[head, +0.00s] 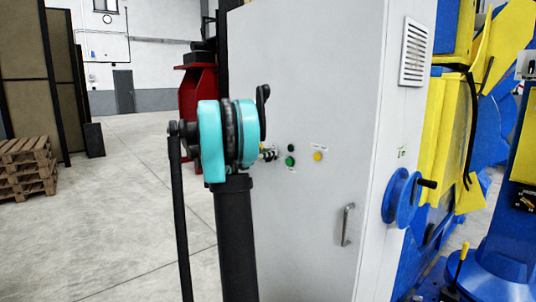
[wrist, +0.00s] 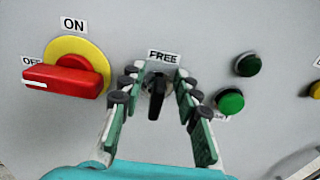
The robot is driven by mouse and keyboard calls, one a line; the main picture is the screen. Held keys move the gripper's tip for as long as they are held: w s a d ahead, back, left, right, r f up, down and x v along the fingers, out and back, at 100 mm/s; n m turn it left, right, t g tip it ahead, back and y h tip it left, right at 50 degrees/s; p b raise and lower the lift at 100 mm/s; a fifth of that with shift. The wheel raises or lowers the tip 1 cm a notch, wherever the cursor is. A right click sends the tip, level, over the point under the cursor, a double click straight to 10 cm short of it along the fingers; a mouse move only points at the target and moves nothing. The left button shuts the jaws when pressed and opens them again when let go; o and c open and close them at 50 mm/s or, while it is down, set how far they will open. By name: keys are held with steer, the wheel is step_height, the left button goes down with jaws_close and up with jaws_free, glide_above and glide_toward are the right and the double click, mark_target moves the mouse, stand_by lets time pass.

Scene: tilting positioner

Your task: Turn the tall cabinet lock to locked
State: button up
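The tall cabinet (head: 305,90) is light grey and stands in the middle of the head view. Its lock (wrist: 156,98) is a black knob under a "FREE" label in the wrist view, with its handle pointing down. My gripper (wrist: 157,78) is open, with one finger left and one right of the lock; the fingers look apart from the knob. In the head view my gripper (head: 268,154) shows only in part at the cabinet face, and my arm hides the lock. No "locked" label can be seen.
A red rotary switch (wrist: 65,80) on a yellow plate, marked ON and OFF, is left of the lock. Black (wrist: 248,64) and green (wrist: 229,101) buttons are to the right. The cabinet has a door handle (head: 347,225) and a blue handwheel (head: 398,197) on its side.

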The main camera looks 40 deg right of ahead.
mark_target(278, 157)
steer(key=shift+c, duration=0.5)
jaws_close()
steer(key=m, duration=0.6)
steer(key=s+f+m, duration=0.1)
steer(key=m, duration=0.5)
steer(key=s+f+m, duration=0.1)
steer(key=m, duration=0.4)
steer(key=shift+s+d+f+m, duration=0.1)
steer(key=shift+m, duration=0.3)
stand_by(0.4)
